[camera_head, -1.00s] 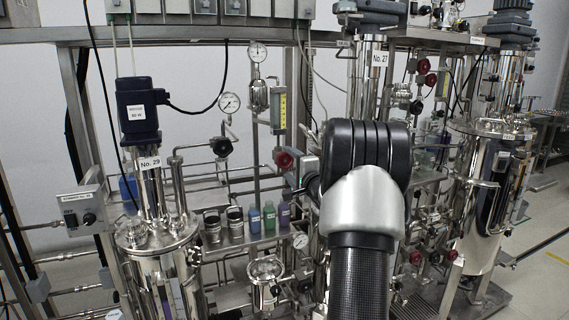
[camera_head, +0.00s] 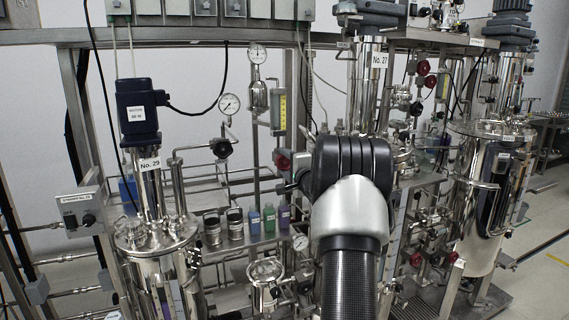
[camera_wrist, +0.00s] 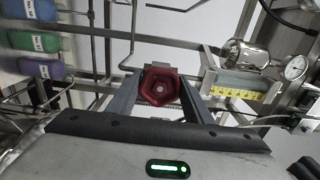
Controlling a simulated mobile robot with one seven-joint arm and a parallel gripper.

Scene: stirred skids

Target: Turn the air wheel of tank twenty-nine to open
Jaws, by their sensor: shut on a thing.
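Tank twenty-nine (camera_head: 158,285) is the shiny steel vessel at the lower left of the head view, with a "No. 29" label (camera_head: 150,164) under its dark blue motor. A small red wheel (camera_head: 282,160) shows right of the tank, just left of my arm. In the wrist view the red wheel (camera_wrist: 160,87) sits between the two grey fingers of my gripper (camera_wrist: 161,98), which is shut on it. Which way the wheel is turned cannot be told. My forearm and wrist hide part of the pipework behind them in the head view.
Several coloured bottles (camera_head: 269,217) stand on a shelf below. A flowmeter with a yellow scale (camera_wrist: 240,92) is close right of the fingers. Tank 27 (camera_head: 378,60) stands behind my arm.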

